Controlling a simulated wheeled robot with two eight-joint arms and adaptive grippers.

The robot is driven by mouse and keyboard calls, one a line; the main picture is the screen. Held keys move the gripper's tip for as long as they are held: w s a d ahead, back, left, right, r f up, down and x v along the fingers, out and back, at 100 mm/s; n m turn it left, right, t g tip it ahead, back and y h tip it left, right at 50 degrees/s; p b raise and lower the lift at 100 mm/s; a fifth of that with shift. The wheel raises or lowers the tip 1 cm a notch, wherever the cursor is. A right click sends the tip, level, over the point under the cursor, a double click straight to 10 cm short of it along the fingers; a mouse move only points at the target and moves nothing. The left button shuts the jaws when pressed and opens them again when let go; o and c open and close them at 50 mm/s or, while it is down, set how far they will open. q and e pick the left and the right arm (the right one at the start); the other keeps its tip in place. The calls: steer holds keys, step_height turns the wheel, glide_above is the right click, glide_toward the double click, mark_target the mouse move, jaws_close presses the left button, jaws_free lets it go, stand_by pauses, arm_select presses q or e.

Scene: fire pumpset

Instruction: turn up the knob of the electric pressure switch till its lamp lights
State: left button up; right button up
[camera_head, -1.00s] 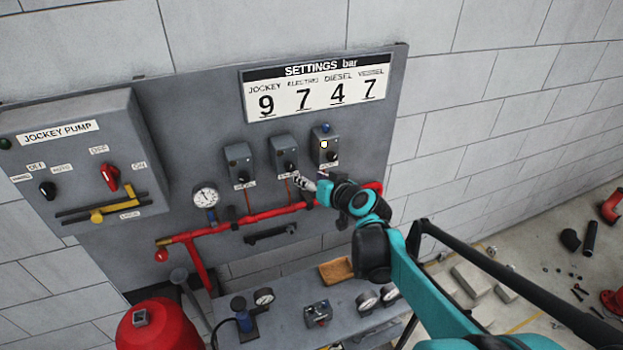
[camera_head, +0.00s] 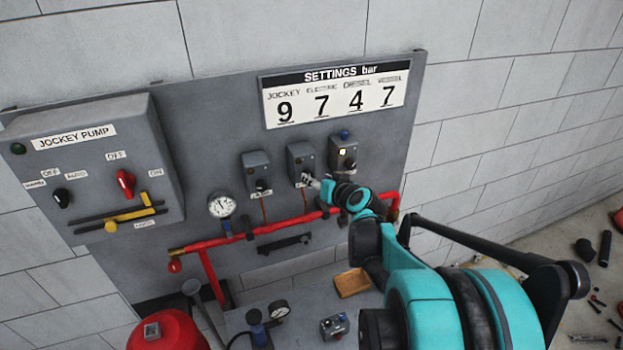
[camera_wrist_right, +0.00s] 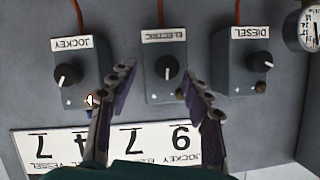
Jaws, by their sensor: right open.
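The electric pressure switch (camera_head: 301,157) is the middle grey box on the panel. It also shows in the right wrist view (camera_wrist_right: 155,92), with its ELECTRIC label upside down. Its black knob (camera_wrist_right: 167,68) has a white pointer aimed down in that picture. Its small lamp (camera_wrist_right: 180,93) looks dull and unlit. My right gripper (camera_head: 314,183) is at the lower front of this switch and hides its knob in the head view. In the wrist view the right gripper (camera_wrist_right: 159,78) is open, fingers on either side of the knob, apparently empty. My left gripper is not in view.
The diesel switch (camera_head: 256,172) and jockey switch (camera_head: 343,153) stand close on either side; the jockey lamp (camera_head: 342,151) is lit. The settings board (camera_head: 335,93) is above, reading 7 for electric. A red pipe (camera_head: 265,230) runs below. The jockey pump cabinet (camera_head: 90,165) is at left.

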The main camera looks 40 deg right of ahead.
steer(key=x, duration=0.3)
steer(key=shift+w+a, duration=0.1)
steer(key=shift+a, duration=0.25)
steer(key=shift+w+a, duration=0.15)
jaws_close()
steer(key=shift+m+y+b, duration=0.3)
steer(key=shift+y, duration=0.1)
jaws_free()
